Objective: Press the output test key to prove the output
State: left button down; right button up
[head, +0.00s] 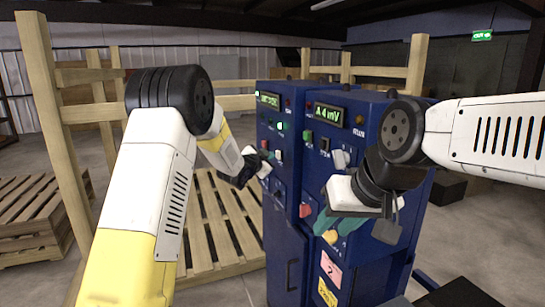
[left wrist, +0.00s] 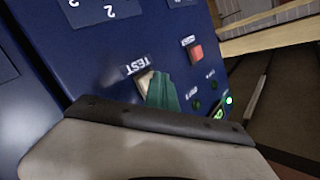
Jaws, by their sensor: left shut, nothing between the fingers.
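The cream TEST key (left wrist: 143,84) is on a blue panel in the left wrist view, its label upside down. My left gripper's green fingers (left wrist: 163,92) are shut with nothing between them. Their tip overlaps the edge of the key; I cannot tell whether it touches or presses it. In the head view my left gripper (head: 255,166) is at the front of the left blue cabinet (head: 282,235) and hides part of its controls. My right gripper (head: 332,222) hangs in front of the right cabinet, its green fingers partly hidden.
A red button (left wrist: 196,52) and small indicators sit beside the key. The right cabinet (head: 375,260) has a display (head: 328,114) reading "A 4 mV", and a yellow knob (head: 331,237) close to my right gripper. Wooden pallets (head: 222,225) stand behind, left of the cabinets.

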pick_arm(q)
jog(key=shift+s+a, duration=0.25)
jog(key=shift+a, duration=0.45)
jog(key=shift+s+a, duration=0.25)
jog(key=shift+a, duration=0.55)
jog(key=shift+s+a, duration=0.3)
jog(key=shift+a, duration=0.55)
jog(key=shift+s+a, duration=0.25)
jog(key=shift+a, duration=0.55)
